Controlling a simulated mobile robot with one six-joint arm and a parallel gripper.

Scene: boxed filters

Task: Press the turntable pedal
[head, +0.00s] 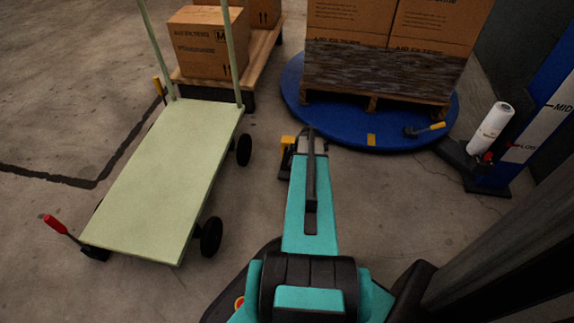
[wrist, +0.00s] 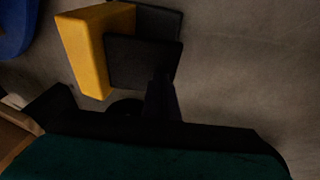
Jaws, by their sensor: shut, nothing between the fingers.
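The turntable pedal (head: 287,142), yellow and black, sits on the floor at the front left of the blue turntable (head: 375,136). In the wrist view the pedal's yellow part (wrist: 83,52) stands beside its flat black plate (wrist: 143,60). My gripper (head: 311,136) is at the end of the teal arm, close to the pedal's right side. In the wrist view my gripper (wrist: 162,80) is shut and empty, its dark tips overlapping the lower right of the black plate. I cannot tell whether they touch it. Part of the pedal is hidden behind the arm in the head view.
A loaded pallet (head: 372,98) with wrapped boxes stands on the turntable. A pale green cart (head: 165,180) stands left, with boxes (head: 205,48) behind. A mast with a film roll (head: 492,128) is at right.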

